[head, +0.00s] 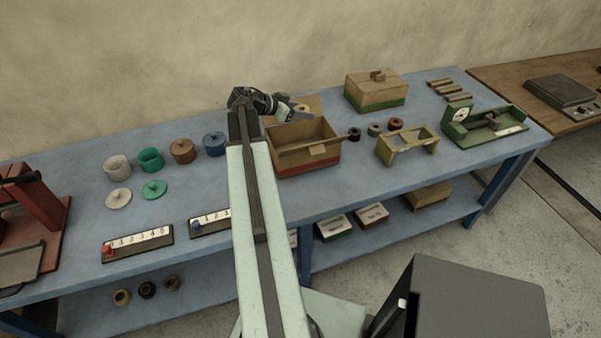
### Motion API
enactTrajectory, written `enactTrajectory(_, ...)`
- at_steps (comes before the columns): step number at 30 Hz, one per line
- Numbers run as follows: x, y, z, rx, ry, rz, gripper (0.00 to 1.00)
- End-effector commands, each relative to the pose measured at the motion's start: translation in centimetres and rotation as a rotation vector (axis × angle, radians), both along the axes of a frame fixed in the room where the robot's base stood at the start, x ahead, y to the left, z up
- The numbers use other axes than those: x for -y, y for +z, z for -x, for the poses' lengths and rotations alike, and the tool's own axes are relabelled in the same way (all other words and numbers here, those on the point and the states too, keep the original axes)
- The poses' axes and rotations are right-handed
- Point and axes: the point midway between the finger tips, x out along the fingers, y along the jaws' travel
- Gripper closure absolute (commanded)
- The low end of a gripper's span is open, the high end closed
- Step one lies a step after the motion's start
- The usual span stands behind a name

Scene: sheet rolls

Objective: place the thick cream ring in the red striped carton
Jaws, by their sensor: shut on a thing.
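The red striped carton (325,163) stands open on the blue bench in the middle of the head view. It is cardboard brown with a red band along its base. My gripper (298,108) is at the carton's back edge in the picture, seemingly above it. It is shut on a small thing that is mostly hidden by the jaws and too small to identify. I see no clearly cream thick ring lying on the bench. The carton's inside is partly hidden by its front wall and my arm.
A green-striped box (374,91) stands behind. My arm hides bench between.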

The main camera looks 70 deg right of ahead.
Motion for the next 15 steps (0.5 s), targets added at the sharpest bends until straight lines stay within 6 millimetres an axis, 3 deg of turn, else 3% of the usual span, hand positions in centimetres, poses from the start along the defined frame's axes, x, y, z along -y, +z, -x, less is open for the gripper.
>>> enactTrajectory(1, -0.8, -1.4, 0.4, 0.0, 0.004, 0.0, 0.94)
enactTrajectory(8, -1.0, -1.6, 0.5, 0.0, 0.009, 0.0, 0.94)
enactTrajectory(15, -1.0, -6.4, 0.5, 0.0, 0.009, 0.0, 0.94)
